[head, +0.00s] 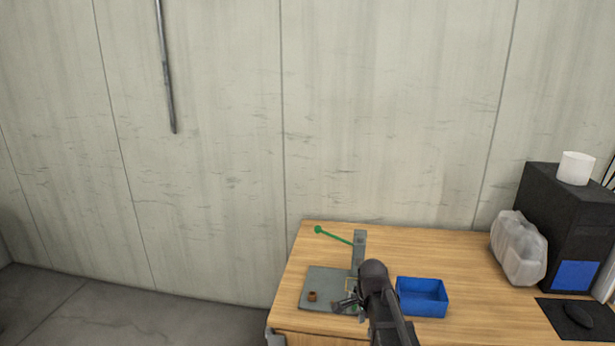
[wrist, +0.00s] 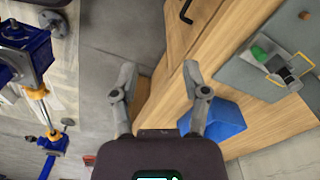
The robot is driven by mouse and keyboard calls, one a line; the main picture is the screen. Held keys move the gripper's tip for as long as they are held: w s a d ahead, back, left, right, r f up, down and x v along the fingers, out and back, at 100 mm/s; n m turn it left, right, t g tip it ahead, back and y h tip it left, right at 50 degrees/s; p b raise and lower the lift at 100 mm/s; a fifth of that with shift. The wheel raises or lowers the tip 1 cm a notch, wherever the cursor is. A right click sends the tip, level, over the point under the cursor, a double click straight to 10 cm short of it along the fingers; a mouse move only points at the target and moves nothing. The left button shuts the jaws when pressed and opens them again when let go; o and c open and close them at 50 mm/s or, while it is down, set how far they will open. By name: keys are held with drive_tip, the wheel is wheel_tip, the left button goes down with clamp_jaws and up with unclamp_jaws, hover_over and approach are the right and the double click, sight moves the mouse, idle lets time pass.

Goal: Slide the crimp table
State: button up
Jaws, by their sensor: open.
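The crimp fixture stands at the left of the wooden table. It has a flat grey plate (head: 322,285), an upright grey post (head: 359,240) and a long green lever (head: 334,235) reaching left. Small yellow-edged parts show by the post's foot; I cannot tell which part is the sliding table. The plate (wrist: 240,72) also shows at the upper right in the wrist view, with a green and dark piece over it. My gripper (head: 347,303) looks close to the plate's right side in the head view. In the wrist view my gripper (wrist: 160,75) is open and empty, its fingers wide apart.
A small brown piece (head: 312,296) sits on the plate. A blue bin (head: 422,297) stands right of my arm. A clear jug (head: 518,247), a black computer case (head: 570,215) and a mouse pad are further right. Blue screw jacks (wrist: 30,55) show at left in the wrist view.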

drive_tip(key=s+r+n+p, duration=0.1)
drive_tip(key=s+n, duration=1)
drive_tip(key=n, duration=0.3)
drive_tip(key=shift+s+d+r, duration=0.15)
drive_tip(key=shift+d+r, duration=0.1)
drive_tip(key=shift+d, duration=0.05)
idle(1.0)
